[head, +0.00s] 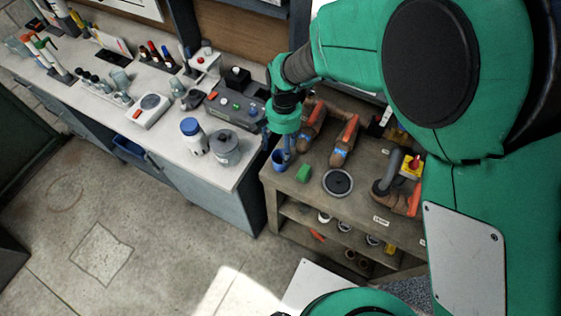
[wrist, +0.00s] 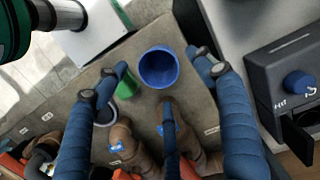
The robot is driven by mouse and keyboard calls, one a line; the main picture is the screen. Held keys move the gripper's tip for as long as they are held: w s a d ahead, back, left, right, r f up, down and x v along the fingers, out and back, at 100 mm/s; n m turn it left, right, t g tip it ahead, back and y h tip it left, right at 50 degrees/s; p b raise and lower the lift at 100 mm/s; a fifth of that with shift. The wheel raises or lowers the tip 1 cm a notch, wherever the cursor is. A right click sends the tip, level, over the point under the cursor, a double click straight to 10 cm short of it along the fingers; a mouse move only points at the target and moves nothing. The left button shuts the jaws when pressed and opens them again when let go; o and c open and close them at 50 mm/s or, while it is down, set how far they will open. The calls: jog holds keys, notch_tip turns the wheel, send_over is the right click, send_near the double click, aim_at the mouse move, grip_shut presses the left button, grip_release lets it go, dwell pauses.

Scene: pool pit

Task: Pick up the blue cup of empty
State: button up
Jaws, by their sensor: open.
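The blue cup (head: 279,160) stands near the left front corner of the brown shelf top, beside a green block (head: 303,173). In the wrist view the blue cup (wrist: 158,68) is seen from above with its mouth showing; its inside looks plain blue and empty. My gripper (head: 287,150) points down right over the cup in the head view. In the wrist view my gripper (wrist: 160,62) has its blue fingers spread to either side of the cup, apart from it. The gripper holds nothing. The green block (wrist: 127,86) is close to the left finger.
A round dark dish (head: 338,183) and several brown-and-orange tools (head: 344,140) stand on the shelf top (head: 322,208). A grey bench (head: 222,170) adjoins at left, with a grey pot (head: 224,148) and a control box (head: 235,112). Open floor lies in front.

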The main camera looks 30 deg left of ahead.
aim_at(280, 159)
jog(key=shift+f, duration=0.25)
jog(key=shift+s+f+b, duration=0.2)
jog(key=shift+s+f, duration=0.05)
jog(key=shift+f, duration=1.05)
jog(key=shift+s+f+b, duration=0.2)
jog(key=shift+f, duration=1.05)
jog(key=c, duration=1)
